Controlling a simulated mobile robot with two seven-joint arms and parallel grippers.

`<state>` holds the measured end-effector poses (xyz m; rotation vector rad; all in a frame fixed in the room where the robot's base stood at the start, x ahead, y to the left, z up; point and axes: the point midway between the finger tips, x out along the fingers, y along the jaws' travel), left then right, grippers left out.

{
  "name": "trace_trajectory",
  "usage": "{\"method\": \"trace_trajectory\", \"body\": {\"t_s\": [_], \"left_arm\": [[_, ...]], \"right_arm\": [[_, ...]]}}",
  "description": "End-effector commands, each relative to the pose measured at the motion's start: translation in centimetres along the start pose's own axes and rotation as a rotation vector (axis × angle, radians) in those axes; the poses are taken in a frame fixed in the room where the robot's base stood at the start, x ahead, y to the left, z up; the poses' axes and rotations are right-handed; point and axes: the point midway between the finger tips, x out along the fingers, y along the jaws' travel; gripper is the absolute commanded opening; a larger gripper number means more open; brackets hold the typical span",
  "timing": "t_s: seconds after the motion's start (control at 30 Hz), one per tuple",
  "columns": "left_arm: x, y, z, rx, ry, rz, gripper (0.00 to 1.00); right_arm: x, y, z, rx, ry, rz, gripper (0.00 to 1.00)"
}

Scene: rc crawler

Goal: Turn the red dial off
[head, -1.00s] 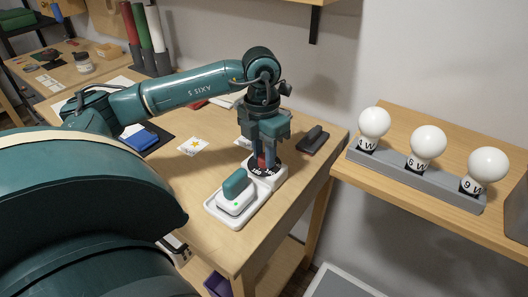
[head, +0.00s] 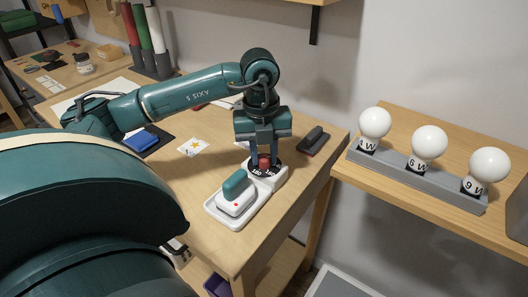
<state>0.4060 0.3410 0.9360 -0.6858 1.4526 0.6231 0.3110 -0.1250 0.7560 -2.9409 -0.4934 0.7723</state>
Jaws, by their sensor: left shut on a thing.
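The red dial (head: 264,160) stands upright on a black, white-marked disc at the back end of a white device (head: 272,181) on the wooden table. My left gripper (head: 266,158) points down over it, its fingers on both sides of the dial and shut on it. The fingers hide part of the dial, and the markings are too small to read. In front, a white unit with a teal top (head: 235,186) sits in a white tray (head: 212,213). Its small light shows red. My right gripper is not in view.
A dark block (head: 314,139) lies on the table right of the dial. A star card (head: 193,147) and a blue object (head: 140,139) lie to the left. At the right, a shelf (head: 410,190) carries three white bulbs in a grey holder (head: 415,178).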

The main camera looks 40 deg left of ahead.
Motion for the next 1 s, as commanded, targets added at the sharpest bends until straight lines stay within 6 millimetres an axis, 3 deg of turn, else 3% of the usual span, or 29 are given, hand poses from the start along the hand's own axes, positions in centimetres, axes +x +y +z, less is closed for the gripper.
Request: {"method": "trace_trajectory", "body": {"t_s": [0.5, 1.0], "left_arm": [[-0.14, -0.05, 0.05, -0.454, -0.023, -0.003, 0.04], [-0.14, -0.05, 0.05, -0.653, -0.031, -0.004, 0.04]], "right_arm": [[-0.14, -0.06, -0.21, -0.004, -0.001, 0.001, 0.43], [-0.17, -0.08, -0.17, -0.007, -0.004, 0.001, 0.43]]}}
